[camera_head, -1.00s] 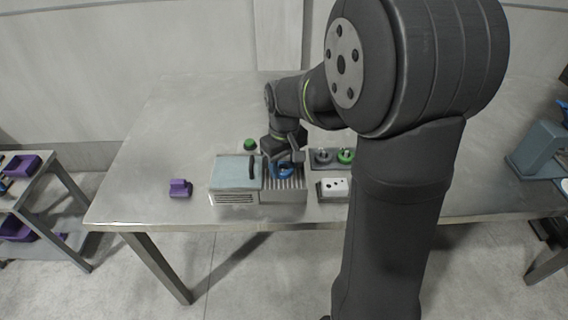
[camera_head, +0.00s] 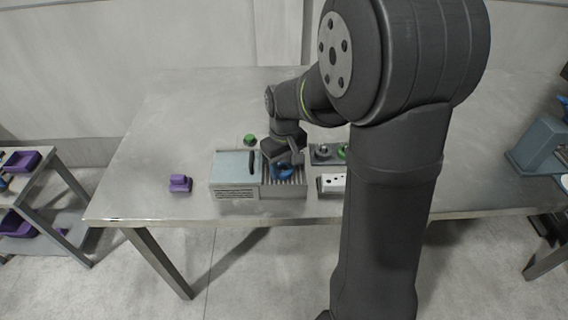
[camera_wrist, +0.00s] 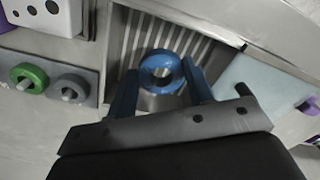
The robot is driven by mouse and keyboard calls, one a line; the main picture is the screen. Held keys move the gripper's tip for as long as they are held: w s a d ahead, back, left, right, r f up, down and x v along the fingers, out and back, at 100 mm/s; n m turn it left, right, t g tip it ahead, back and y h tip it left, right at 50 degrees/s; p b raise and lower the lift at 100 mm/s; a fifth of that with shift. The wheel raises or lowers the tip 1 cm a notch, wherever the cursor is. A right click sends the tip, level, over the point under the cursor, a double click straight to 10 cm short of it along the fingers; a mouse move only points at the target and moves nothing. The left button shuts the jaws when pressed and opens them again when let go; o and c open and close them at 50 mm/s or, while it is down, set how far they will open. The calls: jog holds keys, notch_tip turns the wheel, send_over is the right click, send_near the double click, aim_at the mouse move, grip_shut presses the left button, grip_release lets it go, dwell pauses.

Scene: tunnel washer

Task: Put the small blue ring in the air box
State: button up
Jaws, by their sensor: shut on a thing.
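The small blue ring (camera_wrist: 160,68) is between the fingertips of my gripper (camera_wrist: 158,80), which is shut on it. The ring also shows in the head view (camera_head: 283,172), over the open slatted part of the air box (camera_head: 301,187). In the wrist view the slats of the air box (camera_wrist: 198,46) run behind the ring. I cannot tell whether the ring touches the slats. The box's pale blue lid (camera_head: 233,168) with a dark handle covers its left part. My gripper's wrist hides some of the box's back edge.
Right of the box are a grey plate with a green ring (camera_wrist: 28,78) and a grey ring (camera_wrist: 69,88) on pegs, and a white block with holes (camera_wrist: 45,14). A purple piece (camera_head: 180,184) lies to the left and a green knob (camera_head: 250,140) behind. The table's back left is clear.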

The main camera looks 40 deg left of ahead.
jog(key=shift+f, duration=0.25)
jog(key=shift+f, duration=0.65)
jog(key=shift+f, duration=0.15)
dwell(0.5)
jog(key=o, duration=1.4)
jog(key=shift+o, duration=0.2)
notch_tip(320, 180, up, 8)
jog(key=shift+f, duration=0.25)
